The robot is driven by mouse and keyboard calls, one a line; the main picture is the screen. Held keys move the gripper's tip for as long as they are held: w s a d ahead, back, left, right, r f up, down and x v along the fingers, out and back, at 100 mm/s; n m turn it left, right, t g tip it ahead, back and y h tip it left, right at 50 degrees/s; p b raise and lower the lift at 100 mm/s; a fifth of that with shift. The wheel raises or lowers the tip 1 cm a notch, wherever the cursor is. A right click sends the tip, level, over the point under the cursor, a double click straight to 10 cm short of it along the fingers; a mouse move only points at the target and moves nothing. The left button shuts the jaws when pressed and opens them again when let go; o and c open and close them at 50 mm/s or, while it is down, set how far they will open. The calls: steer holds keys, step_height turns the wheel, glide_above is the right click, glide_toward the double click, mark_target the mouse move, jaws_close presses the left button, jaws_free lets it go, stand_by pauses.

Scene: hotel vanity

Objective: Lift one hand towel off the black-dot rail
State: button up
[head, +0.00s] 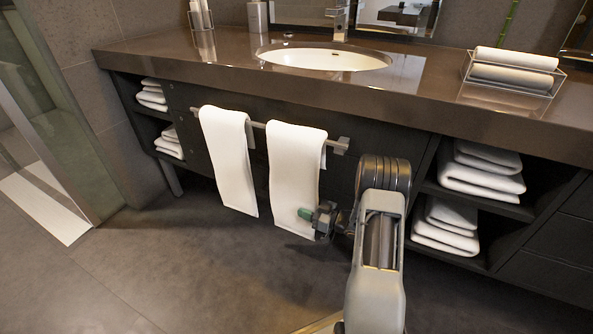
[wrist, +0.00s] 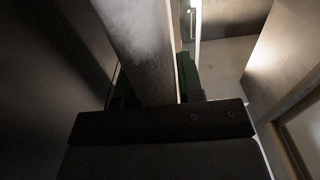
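Two white hand towels hang over a metal rail (head: 258,125) on the vanity front: a left towel (head: 231,160) and a right towel (head: 296,165). I cannot make out a black dot on the rail. My gripper (head: 312,215) is at the lower right edge of the right towel, with a green-padded fingertip in front of it. In the wrist view, the towel (wrist: 143,45) runs between the two green-padded fingers (wrist: 157,82). The fingers stand apart on either side of it. The towel hangs straight. The finger behind it is hidden in the head view.
The brown countertop (head: 230,78) with a sink (head: 325,59) overhangs the rail. Folded towels (head: 482,167) fill open shelves to the right, and more (head: 153,95) lie at the left. A wire holder (head: 510,78) with rolled towels stands on top. The floor in front is clear.

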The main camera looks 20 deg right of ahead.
jaws_close()
steer(key=shift+r, duration=0.1)
